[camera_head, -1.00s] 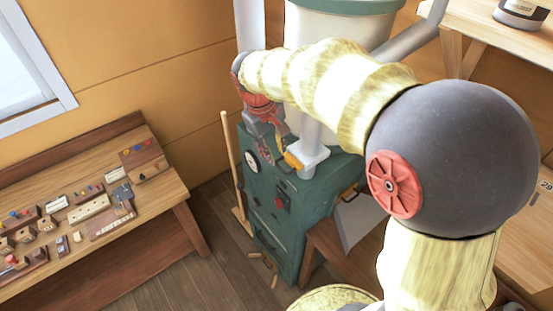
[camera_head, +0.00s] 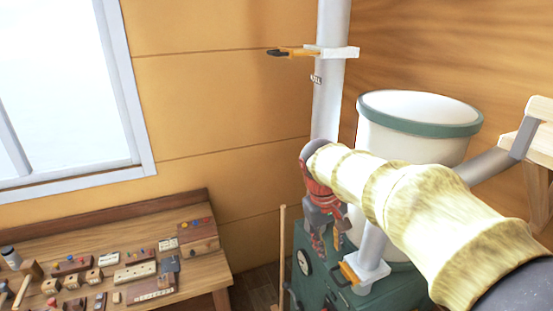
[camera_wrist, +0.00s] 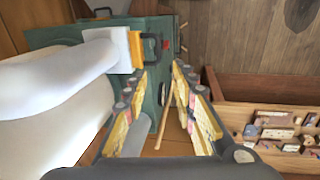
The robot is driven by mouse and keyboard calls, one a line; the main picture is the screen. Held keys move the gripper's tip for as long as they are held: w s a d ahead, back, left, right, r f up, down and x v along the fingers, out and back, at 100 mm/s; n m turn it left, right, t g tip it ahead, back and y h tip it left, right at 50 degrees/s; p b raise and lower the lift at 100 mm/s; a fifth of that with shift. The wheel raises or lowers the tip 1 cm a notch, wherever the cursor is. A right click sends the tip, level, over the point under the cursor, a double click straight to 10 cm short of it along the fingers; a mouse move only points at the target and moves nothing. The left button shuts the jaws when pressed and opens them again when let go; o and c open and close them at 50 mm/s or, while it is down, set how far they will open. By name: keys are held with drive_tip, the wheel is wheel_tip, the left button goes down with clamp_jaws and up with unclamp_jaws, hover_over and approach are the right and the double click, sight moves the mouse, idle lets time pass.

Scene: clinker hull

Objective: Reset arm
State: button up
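My gripper (camera_head: 326,226) is in front of the grey duct, above the green machine (camera_head: 318,278), in the head view. In the wrist view my gripper (camera_wrist: 160,100) has its two yellow-padded fingers apart with a gap between them. Nothing is held between the fingers. The green machine (camera_wrist: 60,36) lies beyond the fingers in that view. My arm reaches in from the lower right, bent at the wrist.
A white drum with green rim (camera_head: 418,118) stands behind my arm. An orange-handled gate (camera_head: 362,272) is close to my gripper; another (camera_head: 330,52) sits higher on the duct. A workbench (camera_head: 110,218) with small parts is at left. A broom handle (camera_head: 283,255) stands beside the machine.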

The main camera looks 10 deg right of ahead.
drive_tip(key=s+a+f+m+t+y+b, duration=0.1)
drive_tip(key=s+f+t+b, duration=0.3)
drive_tip(key=s+f+b, duration=1.7)
wheel_tip(320, 180, down, 3)
drive_tip(key=m+y+b, duration=0.1)
drive_tip(key=b, duration=0.3)
drive_tip(key=shift+s+a+m+t, duration=0.15)
drive_tip(key=shift+s+m+t, duration=0.1)
drive_tip(key=shift+m+t, duration=0.15)
